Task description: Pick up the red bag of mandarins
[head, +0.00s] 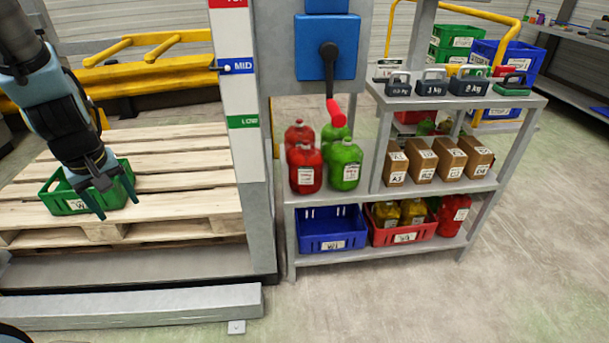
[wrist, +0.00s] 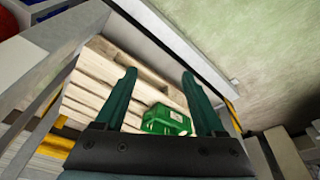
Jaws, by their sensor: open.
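Two red bags with white labels stand on the middle shelf, one in front (head: 305,174) and one behind (head: 299,133). A further red bag (head: 453,216) is on the lower shelf at the right end of the red crate. The labels are too small to read, so I cannot tell which holds mandarins. My gripper (head: 115,203) is open and empty, over the wooden pallet at the left, far from the red bags. It also shows in the wrist view (wrist: 158,75), with a green crate (wrist: 165,119) seen between and beyond its fingers. No red bag is recognisable there.
Green bags (head: 345,166) stand right beside the front red bag. Boxes (head: 422,162), a blue crate (head: 331,242) and a red crate (head: 405,238) fill the rack.

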